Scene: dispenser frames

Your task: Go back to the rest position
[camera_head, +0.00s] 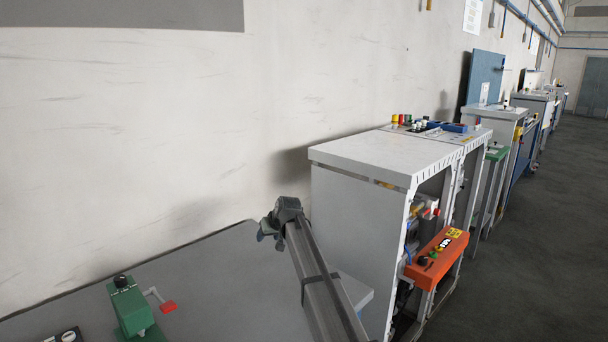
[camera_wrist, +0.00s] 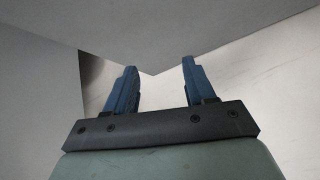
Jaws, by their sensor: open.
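My gripper (camera_wrist: 159,65) shows in the wrist view with its two blue fingers apart. Nothing is between them. Beyond the fingertips are plain pale grey and white surfaces, with a corner between the fingers. I cannot tell which surfaces these are or how far away they are.
In the head view, a grey table (camera_head: 210,275) carries a green device (camera_head: 132,306) with a red-tipped lever. A grey bar (camera_head: 322,285) runs beside it. A white cabinet (camera_head: 355,200) with an orange control box (camera_head: 437,258) stands right. Floor (camera_head: 545,240) at right is clear.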

